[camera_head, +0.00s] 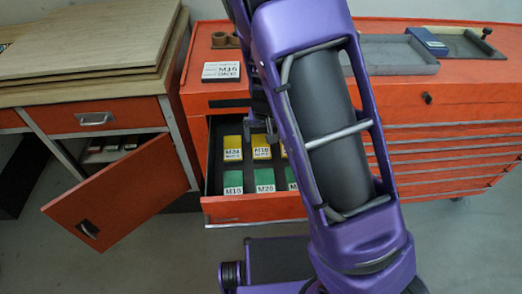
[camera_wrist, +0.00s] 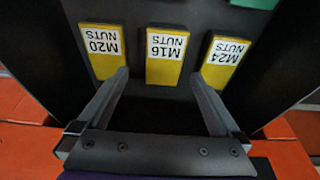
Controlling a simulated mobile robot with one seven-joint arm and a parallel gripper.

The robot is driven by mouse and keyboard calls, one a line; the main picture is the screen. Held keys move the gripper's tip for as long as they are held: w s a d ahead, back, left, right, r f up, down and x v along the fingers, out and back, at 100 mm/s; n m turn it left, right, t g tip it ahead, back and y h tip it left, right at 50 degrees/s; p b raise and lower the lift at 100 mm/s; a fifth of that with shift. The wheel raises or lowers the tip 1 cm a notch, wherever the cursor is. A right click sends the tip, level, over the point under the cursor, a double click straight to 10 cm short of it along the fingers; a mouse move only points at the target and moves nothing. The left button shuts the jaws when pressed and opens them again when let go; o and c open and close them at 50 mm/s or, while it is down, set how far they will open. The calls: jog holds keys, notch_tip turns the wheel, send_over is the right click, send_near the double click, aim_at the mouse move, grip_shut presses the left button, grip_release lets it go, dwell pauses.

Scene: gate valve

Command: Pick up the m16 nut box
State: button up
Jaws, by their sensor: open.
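The m16 nut box is yellow with a white "M16 NUTS" label. In the wrist view it (camera_wrist: 166,66) is the middle of three yellow boxes, its label upside down. In the head view it (camera_head: 262,149) lies in the open drawer, in the row of yellow boxes. My gripper (camera_wrist: 160,74) is open, with nothing held. Its two fingers point toward the row, one to each side of the M16 box. In the head view my gripper (camera_head: 259,130) is above the drawer's rear part, partly hidden by my arm.
A yellow M20 box (camera_wrist: 104,50) and a yellow M24 box (camera_wrist: 225,60) flank it, close to the fingertips. Green boxes (camera_head: 265,181) sit nearer the drawer front (camera_head: 255,208). A white M16-labelled item (camera_head: 221,71) lies on the orange cabinet top. A cabinet door (camera_head: 118,207) hangs open at left.

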aim_at(261, 145)
jog(key=x, duration=0.4)
jog(key=b+x, duration=0.1)
jog(key=shift+a+f, duration=0.3)
jog(key=shift+f, duration=0.15)
jog(key=shift+r, duration=0.1)
grip_shut()
